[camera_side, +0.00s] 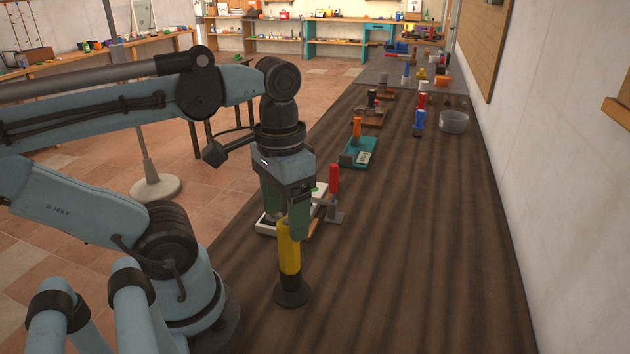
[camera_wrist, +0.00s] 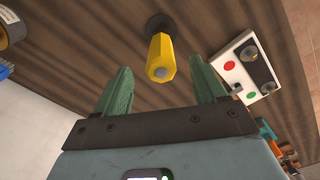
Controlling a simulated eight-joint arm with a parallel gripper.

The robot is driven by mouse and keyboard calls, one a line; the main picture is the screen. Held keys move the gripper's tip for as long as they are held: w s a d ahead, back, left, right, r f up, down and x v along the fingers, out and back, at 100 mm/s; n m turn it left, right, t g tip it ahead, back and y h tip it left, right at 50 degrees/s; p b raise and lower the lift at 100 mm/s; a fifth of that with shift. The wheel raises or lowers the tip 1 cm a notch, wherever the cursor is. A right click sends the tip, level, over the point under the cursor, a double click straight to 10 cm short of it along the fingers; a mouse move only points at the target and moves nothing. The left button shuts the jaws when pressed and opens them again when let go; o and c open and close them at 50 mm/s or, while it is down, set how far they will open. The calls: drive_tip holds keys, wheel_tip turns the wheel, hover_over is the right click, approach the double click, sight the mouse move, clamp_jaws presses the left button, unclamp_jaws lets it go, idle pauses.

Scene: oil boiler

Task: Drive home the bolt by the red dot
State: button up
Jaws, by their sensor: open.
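A yellow-handled tool (camera_side: 289,258) stands upright in a round black base (camera_side: 292,293) on the bench; it also shows in the wrist view (camera_wrist: 161,58). My gripper (camera_side: 284,222) points down at the top of the handle. In the wrist view my gripper (camera_wrist: 165,78) is open, with one green finger to each side of the handle. A white plate (camera_wrist: 262,66) lies to the right, with a red dot (camera_wrist: 230,65), a green dot (camera_wrist: 252,95) and dark round fittings. In the side view the plate (camera_side: 266,227) is partly hidden behind my gripper; I cannot make out the red dot there.
A red-handled clamp (camera_side: 334,180) stands at the plate's right side. Farther along the bench are a teal fixture (camera_side: 359,153), a blue-handled tool (camera_side: 419,121) and a grey bowl (camera_side: 454,122). The bench's right front (camera_side: 430,270) is clear, beside a wall (camera_side: 570,190).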

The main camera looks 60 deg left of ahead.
sight(287, 224)
drive_tip(key=shift+w+f, duration=0.2)
drive_tip(key=shift+f, duration=3.65)
drive_tip(key=shift+c, duration=0.5)
clamp_jaws()
drive_tip(key=shift+r, duration=0.2)
drive_tip(key=shift+r, duration=1.1)
drive_tip(key=shift+s+d+r, duration=0.1)
drive_tip(key=shift+r, duration=0.85)
drive_tip(key=s+d+r, duration=0.5)
drive_tip(key=d+r, duration=0.1)
drive_tip(key=d, duration=0.4)
drive_tip(key=shift+s+r, duration=0.2)
drive_tip(key=shift+r, duration=0.1)
